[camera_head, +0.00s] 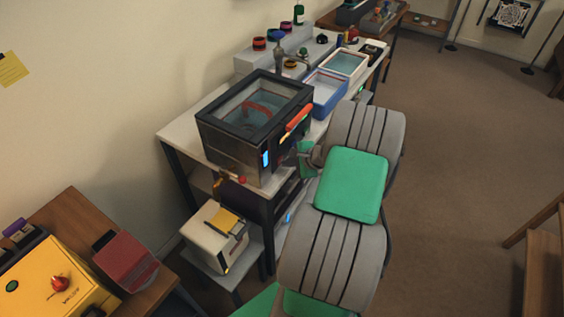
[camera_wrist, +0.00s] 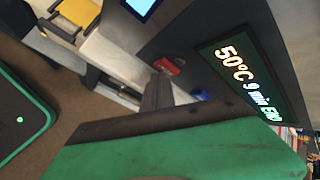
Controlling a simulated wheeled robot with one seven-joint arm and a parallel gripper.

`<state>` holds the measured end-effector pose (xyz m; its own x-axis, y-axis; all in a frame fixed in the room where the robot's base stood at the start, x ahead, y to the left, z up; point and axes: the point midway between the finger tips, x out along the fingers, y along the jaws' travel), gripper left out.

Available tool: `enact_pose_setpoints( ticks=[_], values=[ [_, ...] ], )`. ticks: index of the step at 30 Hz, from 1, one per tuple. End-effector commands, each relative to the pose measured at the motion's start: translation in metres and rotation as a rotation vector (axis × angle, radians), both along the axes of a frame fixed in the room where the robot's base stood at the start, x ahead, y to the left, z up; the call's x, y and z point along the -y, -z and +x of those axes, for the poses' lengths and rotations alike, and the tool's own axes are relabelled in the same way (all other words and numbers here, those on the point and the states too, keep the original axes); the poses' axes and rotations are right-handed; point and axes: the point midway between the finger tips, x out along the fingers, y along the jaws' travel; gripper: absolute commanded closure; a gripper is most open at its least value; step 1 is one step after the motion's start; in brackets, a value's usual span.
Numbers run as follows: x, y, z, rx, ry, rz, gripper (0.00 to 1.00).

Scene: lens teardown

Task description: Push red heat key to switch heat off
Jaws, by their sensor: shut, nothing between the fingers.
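The red heat key (camera_wrist: 167,66) is on the dark front panel of the heating box (camera_head: 232,148), left of a lit display (camera_wrist: 240,72) reading "50°C 9 min END". A blue key (camera_wrist: 202,94) is below and right of it. My gripper (camera_wrist: 157,88) is shut and empty, its fingertips just below the red key in the wrist view; I cannot tell whether they touch it. In the head view my gripper (camera_head: 290,159) is at the box's front, below the orange handle (camera_head: 298,118), and the red key cannot be made out there.
A blue-lit screen (camera_head: 265,158) is on the box's front. Blue (camera_head: 326,94) and white (camera_head: 343,65) trays stand behind the box on the bench. A white device with a yellow pad (camera_head: 222,222) is on a low shelf.

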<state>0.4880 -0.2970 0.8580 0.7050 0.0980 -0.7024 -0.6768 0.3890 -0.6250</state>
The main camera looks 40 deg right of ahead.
Motion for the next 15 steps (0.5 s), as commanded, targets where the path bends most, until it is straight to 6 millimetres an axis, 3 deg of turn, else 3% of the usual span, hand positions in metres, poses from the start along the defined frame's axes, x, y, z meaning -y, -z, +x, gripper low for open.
enact_pose_setpoints(
  ticks=[15],
  values=[
    [0.0037, 0.0003, -0.0104, 0.0, 0.001, 0.001, 1.0]
  ],
)
